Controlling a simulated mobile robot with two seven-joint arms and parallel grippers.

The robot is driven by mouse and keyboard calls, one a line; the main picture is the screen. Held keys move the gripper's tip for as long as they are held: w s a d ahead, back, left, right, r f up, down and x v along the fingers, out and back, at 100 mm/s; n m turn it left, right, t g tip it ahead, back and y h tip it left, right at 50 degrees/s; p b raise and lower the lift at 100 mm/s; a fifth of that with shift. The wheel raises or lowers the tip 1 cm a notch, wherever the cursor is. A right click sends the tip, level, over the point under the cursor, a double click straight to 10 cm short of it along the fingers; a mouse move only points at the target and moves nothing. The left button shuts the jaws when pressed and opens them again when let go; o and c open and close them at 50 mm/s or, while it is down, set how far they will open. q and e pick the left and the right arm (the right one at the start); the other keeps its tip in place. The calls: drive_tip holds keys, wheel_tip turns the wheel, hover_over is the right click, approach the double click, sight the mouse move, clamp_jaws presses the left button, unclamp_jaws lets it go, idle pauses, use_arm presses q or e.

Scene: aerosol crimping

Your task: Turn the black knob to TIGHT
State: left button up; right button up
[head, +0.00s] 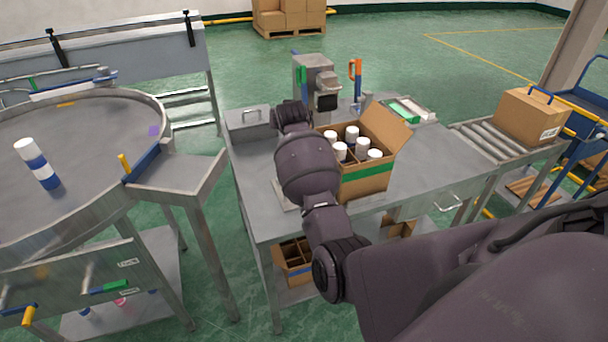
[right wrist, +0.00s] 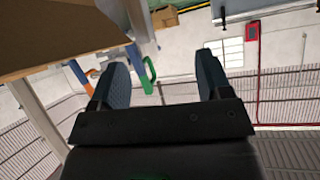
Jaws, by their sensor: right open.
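I cannot make out a black knob or TIGHT lettering for certain in either view. A grey machine (head: 313,72) stands at the back of the bench, with a dark block (head: 327,101) on its front. My right arm reaches over the bench toward the machine; in the head view its links hide the gripper's fingers. In the right wrist view my right gripper (right wrist: 159,72) is open, with nothing between its fingers. A green handle (right wrist: 147,76) shows beside the left finger there, in the background. My left gripper is in neither view.
An open carton (head: 368,180) of white-capped cans stands close right of my arm on the bench (head: 430,160). A grey box (head: 249,124) sits at the bench's back left. A round table (head: 85,125) with a can (head: 37,164) is at left; a roller conveyor (head: 492,143) is at right.

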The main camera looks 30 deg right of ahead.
drive_tip(key=s+f+m+g+y, duration=0.1)
drive_tip(key=s+f+m+g, duration=0.15)
drive_tip(key=f+g, duration=0.2)
drive_tip(key=s+f+m+g, duration=0.2)
drive_tip(key=s+f+g, duration=0.1)
drive_tip(key=f, duration=0.3)
drive_tip(key=b+x, duration=0.1)
drive_tip(key=x, duration=0.2)
drive_tip(key=b+x, duration=0.1)
drive_tip(key=x, duration=0.3)
drive_tip(key=b+x, duration=0.1)
drive_tip(key=x, duration=0.3)
drive_tip(key=shift+s+a+f, duration=0.1)
drive_tip(key=shift+s+f, duration=0.1)
drive_tip(key=shift+s, duration=0.1)
drive_tip(key=shift+c, duration=0.3)
drive_tip(key=c, duration=0.9)
drive_tip(key=shift+o, duration=0.2)
drive_tip(key=shift+g, duration=0.25)
